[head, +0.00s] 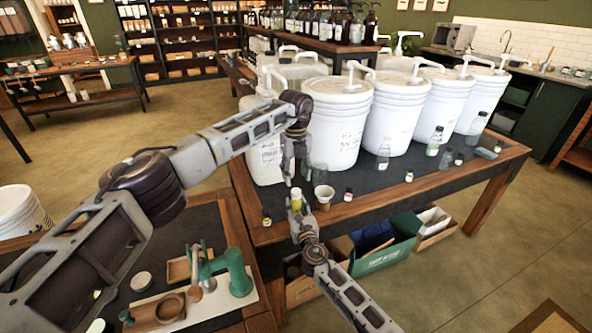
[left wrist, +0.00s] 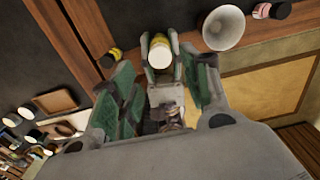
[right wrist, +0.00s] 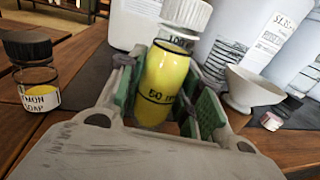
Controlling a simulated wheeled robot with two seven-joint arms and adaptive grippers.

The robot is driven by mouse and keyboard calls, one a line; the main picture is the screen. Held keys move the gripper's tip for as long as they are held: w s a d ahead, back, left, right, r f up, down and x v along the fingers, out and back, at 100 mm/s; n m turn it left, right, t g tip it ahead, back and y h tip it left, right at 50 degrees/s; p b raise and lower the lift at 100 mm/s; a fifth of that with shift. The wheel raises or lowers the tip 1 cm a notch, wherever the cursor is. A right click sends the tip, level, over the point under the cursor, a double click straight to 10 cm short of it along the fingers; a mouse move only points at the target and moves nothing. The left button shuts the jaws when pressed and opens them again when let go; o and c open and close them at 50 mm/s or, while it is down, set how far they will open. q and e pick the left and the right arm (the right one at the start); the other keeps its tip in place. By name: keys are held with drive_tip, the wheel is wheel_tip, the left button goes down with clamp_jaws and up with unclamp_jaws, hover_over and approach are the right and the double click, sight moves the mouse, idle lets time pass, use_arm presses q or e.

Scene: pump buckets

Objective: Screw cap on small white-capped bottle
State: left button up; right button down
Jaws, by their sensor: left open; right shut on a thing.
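The small bottle (right wrist: 163,85) holds yellow liquid and has a white ribbed cap (right wrist: 186,14) sitting on its top. My right gripper (right wrist: 165,105) is shut around the bottle's body and holds it slightly tilted, near the table's front edge. In the head view the bottle (head: 296,203) stands up from my right gripper (head: 301,222). My left gripper (head: 294,182) is open and points down just above the cap. In the left wrist view the cap (left wrist: 160,57) shows from above, beyond the spread fingers of my left gripper (left wrist: 163,82); they seem not to touch it.
A white funnel-shaped cup (right wrist: 252,90) stands close to the bottle's right. A black-capped lemon soap bottle (right wrist: 36,75) stands to its left. Large white pump buckets (head: 337,120) line the table behind. Green and wooden bins (head: 385,250) sit below the table.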

sight(296, 191)
use_arm(q)
drive_tip(key=shift+f, duration=3.2)
clamp_jaws()
